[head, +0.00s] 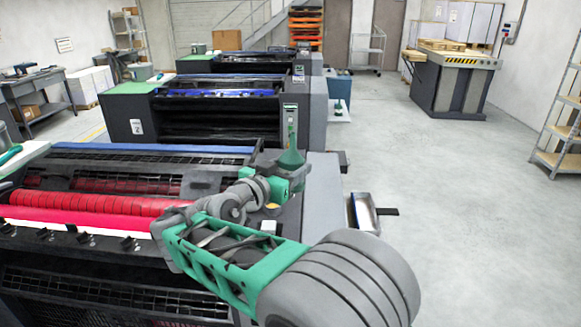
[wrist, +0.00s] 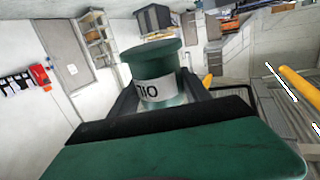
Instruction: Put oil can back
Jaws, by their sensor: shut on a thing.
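The can's lower part is hidden by my gripper in the head view.
The nearest press (head: 90,160) fills the left, with red rollers. A shallow metal tray (head: 364,213) juts from its right side. A small green item (head: 338,108) stands on a pale ledge by the second press (head: 225,105). The grey floor (head: 450,200) at right is clear.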

